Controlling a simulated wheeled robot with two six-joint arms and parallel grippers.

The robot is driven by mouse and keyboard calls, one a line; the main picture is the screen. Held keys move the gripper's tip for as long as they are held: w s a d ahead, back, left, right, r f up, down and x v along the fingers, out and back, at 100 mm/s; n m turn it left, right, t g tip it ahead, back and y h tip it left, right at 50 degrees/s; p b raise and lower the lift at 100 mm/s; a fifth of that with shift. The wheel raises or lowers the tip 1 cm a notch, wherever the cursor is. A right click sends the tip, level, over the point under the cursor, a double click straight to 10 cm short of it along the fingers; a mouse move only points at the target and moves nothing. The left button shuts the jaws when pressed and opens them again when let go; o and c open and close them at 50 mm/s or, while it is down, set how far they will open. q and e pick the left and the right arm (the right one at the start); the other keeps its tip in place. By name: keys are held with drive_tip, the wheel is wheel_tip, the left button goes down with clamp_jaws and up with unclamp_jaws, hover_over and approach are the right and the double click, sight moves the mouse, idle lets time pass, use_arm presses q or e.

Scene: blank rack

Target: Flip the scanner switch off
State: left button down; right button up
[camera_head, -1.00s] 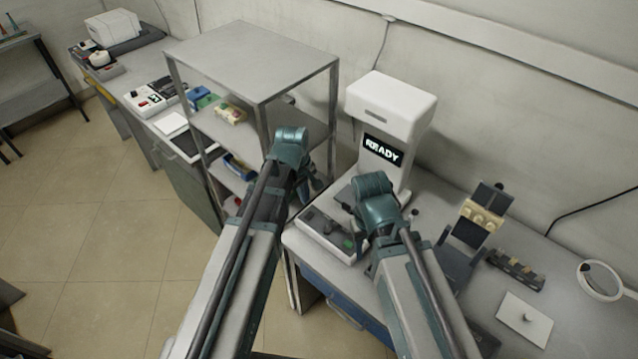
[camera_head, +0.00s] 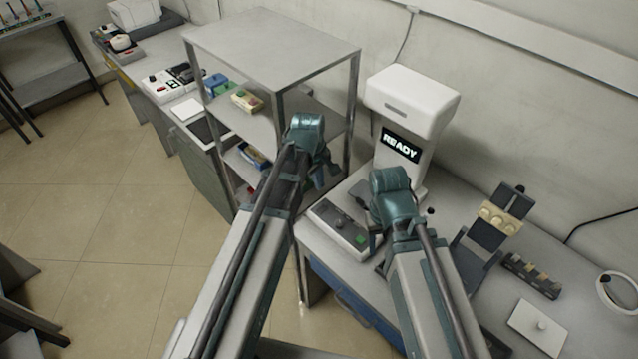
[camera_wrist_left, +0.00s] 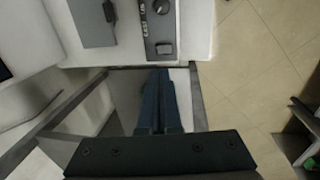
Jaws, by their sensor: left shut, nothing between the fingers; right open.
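The white scanner (camera_head: 412,100) stands against the wall on the desk, with READY lit on its dark display (camera_head: 401,146). Its low base has a control panel (camera_head: 338,222) with a dark knob and a green square part (camera_head: 360,239); my right gripper partly hides the base. In the left wrist view the panel (camera_wrist_left: 158,22) shows round knobs and a grey square part (camera_wrist_left: 165,49). I cannot tell the switch's position. My left gripper (camera_wrist_left: 160,78) is shut and empty, apart from the panel. My right gripper (camera_head: 370,222) is open beside the panel.
A grey metal shelf (camera_head: 270,45) stands left of the scanner, close to my left arm. On the desk to the right are a dark stand (camera_head: 490,225), a dark rack (camera_head: 531,275), a white plate (camera_head: 537,325) and a white ring (camera_head: 615,293).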

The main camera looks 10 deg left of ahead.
sight(324, 207)
use_arm(q)
drive_tip(key=f+b, duration=0.3)
drive_tip(key=f, duration=0.1)
drive_tip(key=w+f+b, duration=0.1)
drive_tip(key=f+b, duration=0.2)
drive_tip(key=b, duration=0.1)
drive_tip(key=d+f+b, duration=0.1)
drive_tip(key=f+b, duration=0.2)
drive_tip(key=f, duration=0.1)
drive_tip(key=shift+w+f+b, duration=0.25)
drive_tip(key=shift+f+b, duration=0.1)
use_arm(e)
wheel_tip(324, 207, down, 12)
drive_tip(key=shift+r, duration=0.2)
